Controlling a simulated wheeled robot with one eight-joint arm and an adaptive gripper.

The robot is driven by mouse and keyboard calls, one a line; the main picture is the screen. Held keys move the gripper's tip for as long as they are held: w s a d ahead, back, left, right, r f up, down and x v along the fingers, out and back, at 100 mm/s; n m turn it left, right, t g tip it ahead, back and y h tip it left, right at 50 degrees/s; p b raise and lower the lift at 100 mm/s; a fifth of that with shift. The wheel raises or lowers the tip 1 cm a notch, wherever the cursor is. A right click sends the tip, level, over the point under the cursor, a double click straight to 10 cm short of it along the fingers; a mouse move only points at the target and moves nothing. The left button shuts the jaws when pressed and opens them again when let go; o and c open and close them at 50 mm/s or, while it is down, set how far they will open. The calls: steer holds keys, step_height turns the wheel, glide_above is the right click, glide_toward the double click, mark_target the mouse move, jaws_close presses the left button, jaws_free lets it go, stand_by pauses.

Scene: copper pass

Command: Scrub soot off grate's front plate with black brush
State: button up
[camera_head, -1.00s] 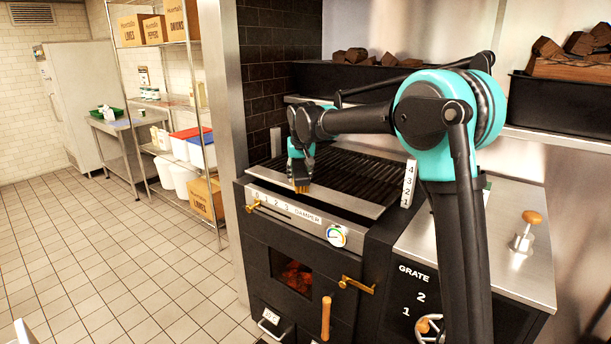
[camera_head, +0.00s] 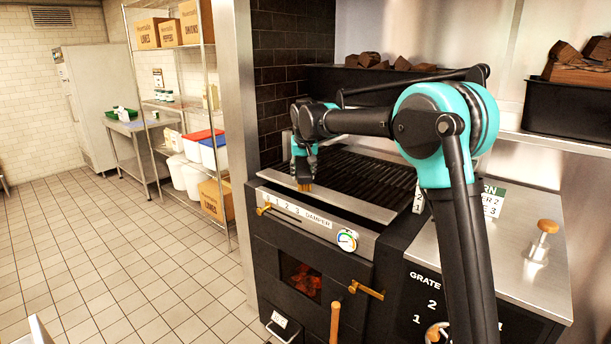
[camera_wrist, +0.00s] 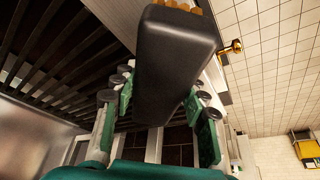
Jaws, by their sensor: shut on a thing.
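The black brush (camera_wrist: 175,65) is a dark block with tan bristles at its far end in the wrist view. My gripper (camera_head: 304,172) is shut on it, with green-sided fingers on both sides. In the head view the tan bristles (camera_head: 304,187) point down at the left part of the grate's metal front plate (camera_head: 350,205). I cannot tell whether they touch it. The dark barred grate (camera_head: 375,180) lies behind the plate. Soot on the plate is too small to make out.
Below the plate are a damper scale (camera_head: 298,212), a round gauge (camera_head: 347,240) and a firebox window (camera_head: 300,278). A steel counter with a wooden-topped knob (camera_head: 547,226) is at right. Wood-filled black trays stand behind. The tiled floor at left is clear.

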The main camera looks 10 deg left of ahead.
steer(key=shift+r, duration=2.55)
steer(key=shift+r, duration=0.1)
steer(key=shift+r, duration=1.4)
